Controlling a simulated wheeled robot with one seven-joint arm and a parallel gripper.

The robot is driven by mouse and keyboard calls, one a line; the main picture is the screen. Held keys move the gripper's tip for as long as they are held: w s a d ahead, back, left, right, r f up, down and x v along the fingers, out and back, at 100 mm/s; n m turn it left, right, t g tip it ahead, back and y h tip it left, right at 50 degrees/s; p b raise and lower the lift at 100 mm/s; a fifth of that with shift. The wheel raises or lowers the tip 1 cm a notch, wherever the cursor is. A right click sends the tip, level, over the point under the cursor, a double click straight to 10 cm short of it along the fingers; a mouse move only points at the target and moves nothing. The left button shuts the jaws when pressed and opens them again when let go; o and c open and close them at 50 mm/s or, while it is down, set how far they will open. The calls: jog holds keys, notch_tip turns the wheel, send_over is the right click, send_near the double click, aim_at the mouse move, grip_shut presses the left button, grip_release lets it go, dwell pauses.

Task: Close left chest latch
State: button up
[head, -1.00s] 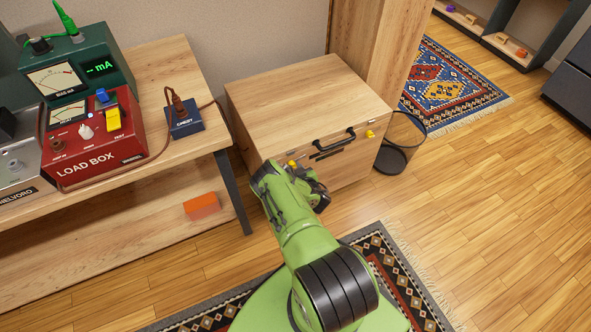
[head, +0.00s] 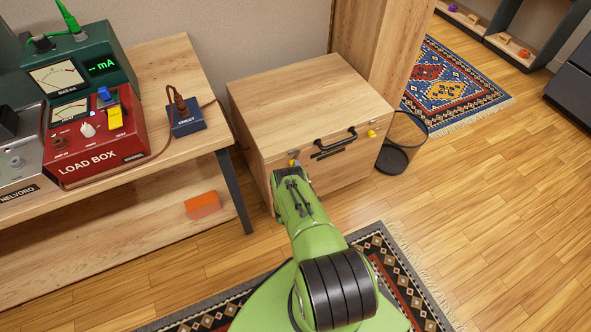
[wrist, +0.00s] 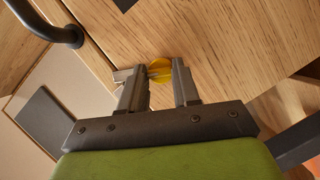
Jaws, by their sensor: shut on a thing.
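The wooden chest (head: 300,100) stands on the floor with its lid down. Its left latch (head: 294,162), a small yellow knob, is on the front face near the left corner. My gripper (head: 288,172) is at that corner, and the arm hides part of the front. In the wrist view, the yellow latch (wrist: 160,69) sits between the two grey fingertips of my gripper (wrist: 161,75), which is shut on it. The right latch (head: 371,133), also yellow, is free to the right of the black handle (head: 335,143).
A wooden bench (head: 172,62) with meters and a red load box (head: 92,140) stands left of the chest. A black wire bin (head: 398,148) stands close on the right. An orange block (head: 202,204) lies on the bench's lower shelf. The right floor is clear.

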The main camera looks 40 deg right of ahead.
jog(key=n, duration=0.1)
jog(key=n+h, duration=0.1)
jog(key=n, duration=0.1)
jog(key=n+t, duration=0.1)
jog(key=shift+f+n+h, duration=0.25)
jog(key=shift+n+h, duration=0.05)
jog(key=shift+h, duration=0.1)
jog(key=shift+a, duration=0.1)
dwell(0.3)
jog(key=o, duration=1.1)
jog(key=shift+c, duration=0.2)
